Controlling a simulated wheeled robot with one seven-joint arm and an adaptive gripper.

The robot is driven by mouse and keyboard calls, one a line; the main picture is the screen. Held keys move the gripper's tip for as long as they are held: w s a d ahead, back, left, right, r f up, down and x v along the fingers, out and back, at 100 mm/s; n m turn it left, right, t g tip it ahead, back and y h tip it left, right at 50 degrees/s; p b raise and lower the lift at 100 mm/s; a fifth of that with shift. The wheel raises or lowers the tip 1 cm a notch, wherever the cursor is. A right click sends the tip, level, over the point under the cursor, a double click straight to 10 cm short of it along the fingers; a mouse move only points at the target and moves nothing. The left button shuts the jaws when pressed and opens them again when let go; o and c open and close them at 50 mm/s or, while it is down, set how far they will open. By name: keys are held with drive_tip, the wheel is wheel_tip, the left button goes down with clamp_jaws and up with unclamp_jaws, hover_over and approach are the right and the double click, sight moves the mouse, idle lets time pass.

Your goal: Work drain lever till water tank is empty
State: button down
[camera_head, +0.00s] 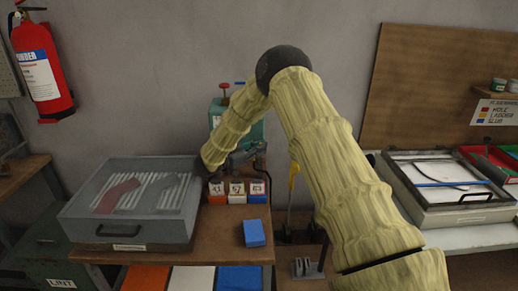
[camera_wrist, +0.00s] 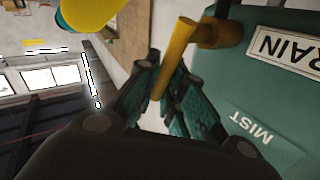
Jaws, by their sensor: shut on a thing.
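The teal water tank (camera_head: 217,108) stands at the back of the wooden bench in the head view, partly hidden behind my arm. In the wrist view its teal face (camera_wrist: 235,85) fills the right side, with a label reading "RAIN", cut off at the edge, and a "MIST" label. The yellow drain lever (camera_wrist: 178,50) sticks out from a brown pivot on the tank. My gripper (camera_wrist: 164,88) is shut on the lever, with its fingers on either side of it. In the head view my gripper (camera_head: 249,151) is small and dark before the tank. The water level cannot be seen.
A grey lidded box (camera_head: 120,238) stands on the bench left of my gripper. Small numbered bins (camera_head: 237,198) and a blue block (camera_head: 254,233) are below it. A red fire extinguisher (camera_head: 42,75) hangs at left. A tray case (camera_head: 470,215) stands at right.

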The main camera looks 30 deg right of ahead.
wheel_tip(320, 180, down, 5)
drive_tip(key=s+d+m+t+y+p, duration=0.1)
drive_tip(key=m+y, duration=0.4)
drive_tip(key=y, duration=0.6)
drive_tip(key=shift+s+d+t+p, duration=0.35)
drive_tip(key=shift+d+t+p, duration=0.2)
drive_tip(key=shift+d+t, duration=0.6)
drive_tip(key=shift+a+t, duration=0.2)
drive_tip(key=shift+t, duration=0.05)
drive_tip(key=c, duration=1.5)
unclamp_jaws()
drive_tip(key=shift+d, duration=0.1)
drive_tip(key=v, duration=1.2)
